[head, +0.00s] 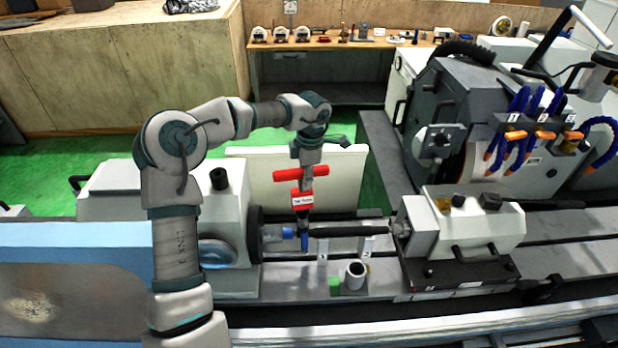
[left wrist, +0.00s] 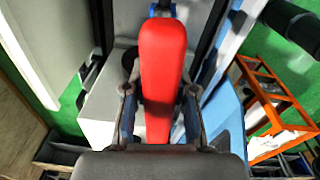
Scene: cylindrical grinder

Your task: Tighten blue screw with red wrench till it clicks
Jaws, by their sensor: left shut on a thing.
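The red wrench (head: 302,199) hangs down from my left gripper (head: 306,178), with a white label on its lower red part. My left gripper is shut on it; in the left wrist view the red wrench (left wrist: 162,75) lies between the two fingers (left wrist: 160,95). A red crossbar shows at the gripper in the head view. The wrench's dark lower end is at the workpiece beside small blue parts (head: 288,233), near the left headstock. I cannot tell which blue part is the screw or whether the wrench sits on it. My right gripper is out of view.
A dark shaft (head: 348,231) runs right to the tailstock (head: 465,232). A white headstock (head: 225,215) stands at left. A grey cup (head: 355,275) and a green block (head: 335,286) sit in front. Blue coolant hoses (head: 520,115) and the grinding head are at right.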

